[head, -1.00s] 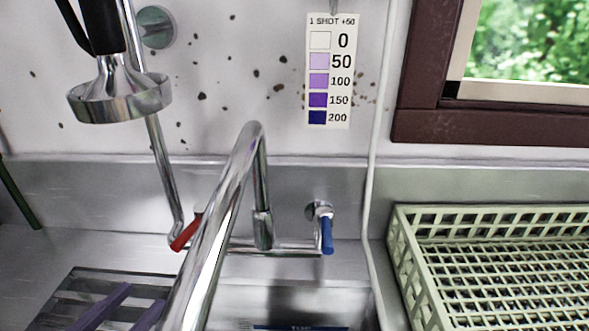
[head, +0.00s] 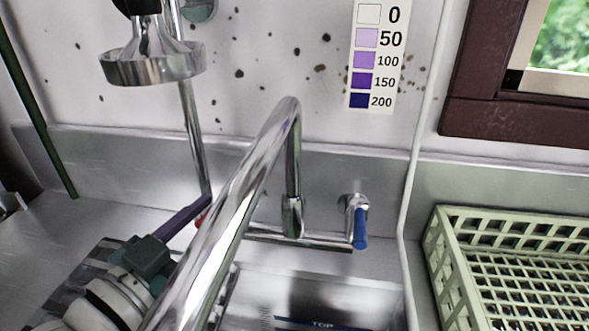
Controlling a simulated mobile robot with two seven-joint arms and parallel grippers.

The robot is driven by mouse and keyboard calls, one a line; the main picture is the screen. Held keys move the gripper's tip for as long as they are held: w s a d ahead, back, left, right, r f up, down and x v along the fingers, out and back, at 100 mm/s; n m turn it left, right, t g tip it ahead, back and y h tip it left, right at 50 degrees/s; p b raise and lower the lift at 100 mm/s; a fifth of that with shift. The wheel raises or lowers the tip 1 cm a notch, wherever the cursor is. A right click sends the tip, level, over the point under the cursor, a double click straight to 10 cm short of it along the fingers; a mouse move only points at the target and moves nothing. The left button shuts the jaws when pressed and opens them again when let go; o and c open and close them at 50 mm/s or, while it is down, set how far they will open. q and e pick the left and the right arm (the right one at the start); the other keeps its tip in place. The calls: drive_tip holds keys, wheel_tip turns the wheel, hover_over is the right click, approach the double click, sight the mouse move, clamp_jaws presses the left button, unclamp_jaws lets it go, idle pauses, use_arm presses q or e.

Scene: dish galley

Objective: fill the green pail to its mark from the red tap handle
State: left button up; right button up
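The red tap handle (head: 202,217) is on the left of the wall tap, mostly hidden behind the curved chrome spout (head: 245,185). My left gripper (head: 204,204) reaches in from the lower left, with its purple fingers pointing up and right. Their tips are at the red handle; I cannot tell whether they touch it. The fingers overlap in this view and the spout covers part of the area, so their opening is unclear. My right gripper is not in view. The green pail is not in view.
A blue tap handle (head: 361,228) is on the right of the tap. A spray head (head: 152,65) hangs at upper left. A blue strip marked TOP (head: 322,324) shows at the sink's bottom edge. A pale green rack (head: 437,262) stands right. A colour chart (head: 376,55) hangs above.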

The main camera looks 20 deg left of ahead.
use_arm(q)
drive_tip(key=shift+c, duration=0.4)
clamp_jaws()
idle(1.0)
